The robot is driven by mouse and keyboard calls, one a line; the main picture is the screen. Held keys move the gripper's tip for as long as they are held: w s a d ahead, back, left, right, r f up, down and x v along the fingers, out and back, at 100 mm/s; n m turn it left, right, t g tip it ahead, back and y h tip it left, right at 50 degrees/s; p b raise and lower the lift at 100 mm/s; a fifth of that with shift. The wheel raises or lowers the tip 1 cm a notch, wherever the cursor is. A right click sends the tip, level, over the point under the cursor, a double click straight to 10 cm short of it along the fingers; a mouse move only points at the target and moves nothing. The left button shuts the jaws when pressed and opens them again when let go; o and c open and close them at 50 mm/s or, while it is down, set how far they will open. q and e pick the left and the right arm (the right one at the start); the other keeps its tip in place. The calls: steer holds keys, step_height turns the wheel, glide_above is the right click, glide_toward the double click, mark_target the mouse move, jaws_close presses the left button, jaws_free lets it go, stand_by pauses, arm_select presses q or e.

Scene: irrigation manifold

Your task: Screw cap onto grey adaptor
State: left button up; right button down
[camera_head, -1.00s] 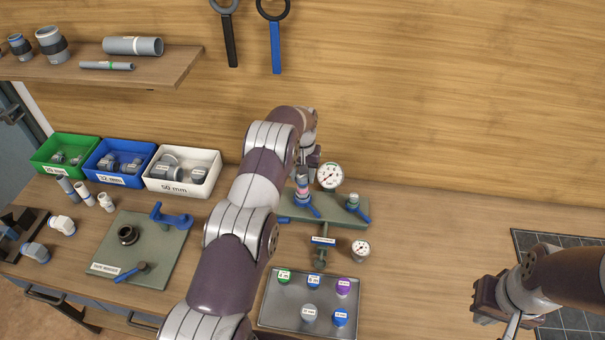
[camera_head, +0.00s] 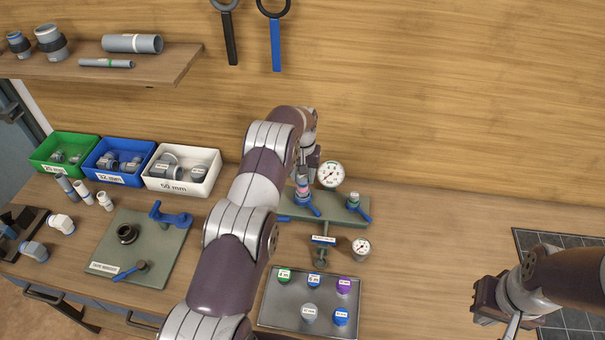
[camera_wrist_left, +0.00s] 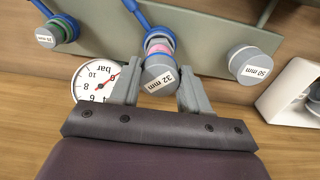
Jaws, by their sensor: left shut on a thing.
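A grey cap-like piece labelled "32 mm" (camera_wrist_left: 160,77) is between the fingers of my left gripper (camera_wrist_left: 160,92) in the left wrist view. The gripper is shut on it. Just beyond it are a pink band (camera_wrist_left: 158,47) and a blue valve (camera_wrist_left: 157,36) on the green manifold (camera_wrist_left: 205,40); they look in line with the piece. Whether it is threaded on cannot be told. In the head view my left gripper (camera_head: 308,162) is at the manifold's back left outlet, partly hidden by my arm. My right gripper (camera_head: 490,303) hangs at the right, its fingers mostly hidden.
A second outlet (camera_head: 353,199) is to the right, and another gauge (camera_head: 361,248) in front. A grey tray (camera_head: 270,304) holds several caps. Labelled bins (camera_head: 181,188) stand left. Table right of the manifold is clear.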

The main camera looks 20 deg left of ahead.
arm_select(q)
steer(key=shift+f+b, duration=1.7)
steer(key=shift+f, duration=0.15)
stand_by(1.2)
steer(key=o, duration=0.4)
steer(key=c, duration=0.5)
steer(key=shift+r+m+p, duration=0.15)
steer(key=shift+m+p, duration=0.45)
steer(key=shift+m, duration=0.4)
steer(key=shift+m+p, duration=0.35)
steer(key=shift+m, duration=0.95)
steer(key=shift+w, duration=0.1)
